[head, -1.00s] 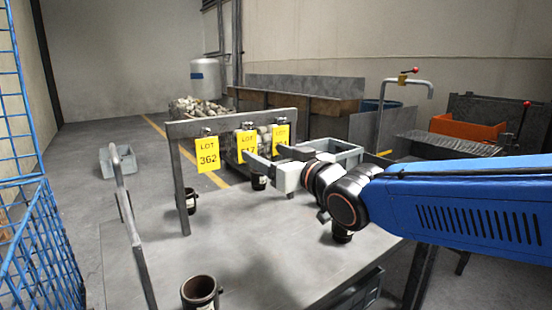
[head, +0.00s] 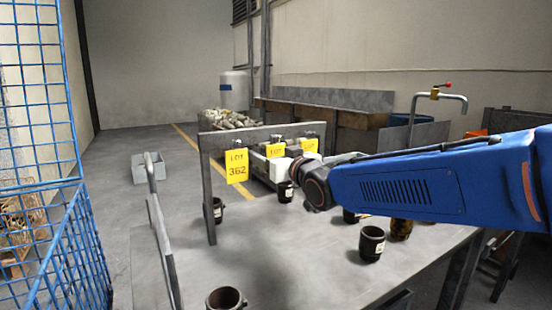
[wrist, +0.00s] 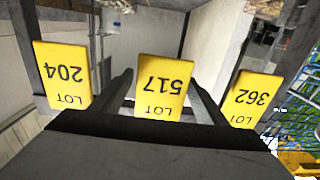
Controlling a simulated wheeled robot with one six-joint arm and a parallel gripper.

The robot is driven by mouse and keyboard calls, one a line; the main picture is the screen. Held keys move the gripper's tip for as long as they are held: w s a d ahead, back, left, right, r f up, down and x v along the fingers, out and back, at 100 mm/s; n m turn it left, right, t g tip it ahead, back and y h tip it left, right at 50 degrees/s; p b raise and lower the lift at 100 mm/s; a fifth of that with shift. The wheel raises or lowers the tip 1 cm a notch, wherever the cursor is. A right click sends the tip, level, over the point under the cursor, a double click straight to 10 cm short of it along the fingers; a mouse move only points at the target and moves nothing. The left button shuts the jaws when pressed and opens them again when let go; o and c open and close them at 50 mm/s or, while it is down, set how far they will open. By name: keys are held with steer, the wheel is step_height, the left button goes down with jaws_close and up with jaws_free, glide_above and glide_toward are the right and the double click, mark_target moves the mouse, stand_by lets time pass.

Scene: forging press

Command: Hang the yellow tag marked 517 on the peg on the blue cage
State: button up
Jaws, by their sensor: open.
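The yellow tag marked 517 hangs in the middle of a grey rack (head: 255,133) in the head view, partly hidden by my gripper. In the wrist view the 517 tag (wrist: 160,88) is upside down and large, between the two dark fingers. My gripper (wrist: 160,76) is open, with a finger on each side of the tag; I cannot tell whether they touch it. Tag 362 (head: 237,166) and tag 204 (wrist: 64,74) hang on either side. The blue mesh cage (head: 40,95) stands at the far left; I cannot make out its peg.
Dark cups stand on the grey table, one at the front (head: 226,298) and one to the right (head: 372,243). A grey bin (head: 150,170) sits on the floor between cage and rack.

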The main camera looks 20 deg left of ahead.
mark_target(276, 153)
steer(key=shift+w+a, duration=0.25)
steer(key=shift+c, duration=0.3)
steer(key=c, duration=1.1)
steer(key=shift+r, duration=0.55)
steer(key=shift+v, duration=2.55)
steer(key=shift+s+d+f, duration=0.35)
steer(key=shift+s+d, duration=0.3)
steer(key=shift+d, duration=0.1)
steer(key=shift+s+d+f, duration=0.3)
steer(key=shift+s+d, duration=0.35)
steer(key=shift+d, duration=0.1)
steer(key=shift+s+d+f, duration=0.35)
steer(key=shift+s+d, duration=0.3)
steer(key=shift+d, duration=0.1)
